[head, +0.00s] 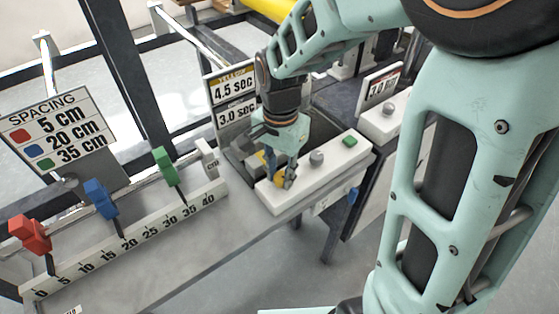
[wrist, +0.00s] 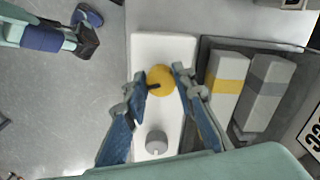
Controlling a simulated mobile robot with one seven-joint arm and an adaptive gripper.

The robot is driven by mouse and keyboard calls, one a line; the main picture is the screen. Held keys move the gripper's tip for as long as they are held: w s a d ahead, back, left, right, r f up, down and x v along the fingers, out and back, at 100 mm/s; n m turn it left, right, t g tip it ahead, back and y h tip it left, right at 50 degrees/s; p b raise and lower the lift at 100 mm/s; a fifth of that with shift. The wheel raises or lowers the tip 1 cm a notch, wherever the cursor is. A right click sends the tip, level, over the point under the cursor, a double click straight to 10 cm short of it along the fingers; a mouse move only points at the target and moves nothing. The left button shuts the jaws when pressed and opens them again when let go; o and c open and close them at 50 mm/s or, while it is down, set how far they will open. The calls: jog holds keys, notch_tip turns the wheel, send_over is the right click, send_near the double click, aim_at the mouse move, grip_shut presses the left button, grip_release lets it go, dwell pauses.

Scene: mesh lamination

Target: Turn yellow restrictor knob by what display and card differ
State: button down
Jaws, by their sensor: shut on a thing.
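The yellow restrictor knob (wrist: 160,80) sits on a white panel (wrist: 166,45) and has a dark pointer mark toward its lower left in the wrist view. My gripper (wrist: 162,82) is shut on this knob, one finger on each side. In the head view my gripper (head: 283,182) comes down over the panel's near end and hides much of the knob (head: 268,182). Behind it a sign (head: 232,92) reads 4.5 sec in its upper part, under a yellow strip, and 3.0 sec in its lower part; its small print is unreadable.
A grey knob (head: 316,158) and a green button (head: 350,141) share the panel. A dark tray (wrist: 225,120) with two banded blocks lies beside it. Left is a ruler (head: 130,240) with red, blue and green markers and a spacing sign (head: 50,128). Another sign (head: 382,86) stands right.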

jog(key=n, duration=0.4)
jog(key=shift+p, duration=0.3)
jog(key=n, duration=0.3)
jog(key=shift+d+n+p, duration=0.1)
jog(key=shift+n+p, duration=0.2)
jog(key=shift+n, duration=0.1)
jog(key=n, duration=0.3)
jog(key=shift+d+r+n+p, duration=0.1)
jog(key=shift+n+p, duration=0.2)
jog(key=shift+p, duration=0.05)
jog(key=shift+n+p, duration=0.5)
jog(key=shift+n, duration=1.5)
jog(key=c, duration=1.6)
grip_release()
